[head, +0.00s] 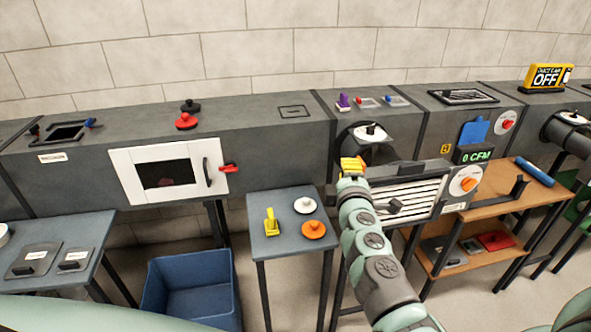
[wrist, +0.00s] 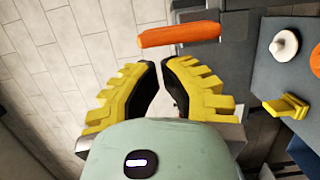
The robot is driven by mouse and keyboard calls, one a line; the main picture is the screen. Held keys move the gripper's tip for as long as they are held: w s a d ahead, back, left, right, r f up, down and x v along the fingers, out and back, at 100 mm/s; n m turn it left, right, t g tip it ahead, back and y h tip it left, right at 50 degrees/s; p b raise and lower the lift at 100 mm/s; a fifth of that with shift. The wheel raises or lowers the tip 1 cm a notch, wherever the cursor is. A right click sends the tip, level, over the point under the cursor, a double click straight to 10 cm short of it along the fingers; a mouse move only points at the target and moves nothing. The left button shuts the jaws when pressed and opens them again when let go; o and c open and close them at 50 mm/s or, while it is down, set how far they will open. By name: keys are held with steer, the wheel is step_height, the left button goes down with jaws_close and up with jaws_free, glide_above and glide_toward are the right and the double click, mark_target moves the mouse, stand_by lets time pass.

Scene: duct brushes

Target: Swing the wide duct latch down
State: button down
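My gripper (wrist: 161,64) has yellow ribbed fingers. Their tips nearly meet in the wrist view, with only a thin gap and nothing between them. An orange bar-shaped handle (wrist: 180,34) lies just beyond the tips, apart from them in the picture, with its right end at a dark grey block. In the head view my gripper (head: 352,165) is in front of the middle duct and hides what is behind it. A red latch (head: 228,168) sticks out to the right on the white-framed door (head: 122,178), left of my gripper. I cannot tell which latch the orange bar is.
A small table (head: 262,195) below holds a yellow brush-like piece (head: 271,224), a white knob (head: 305,205) and an orange knob (head: 314,230). A louvred grille (head: 410,200) is right of my gripper. A blue bin (head: 195,285) stands on the floor.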

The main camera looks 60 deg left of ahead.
steer(key=shift+w+d, duration=0.1)
steer(key=shift+w, duration=0.15)
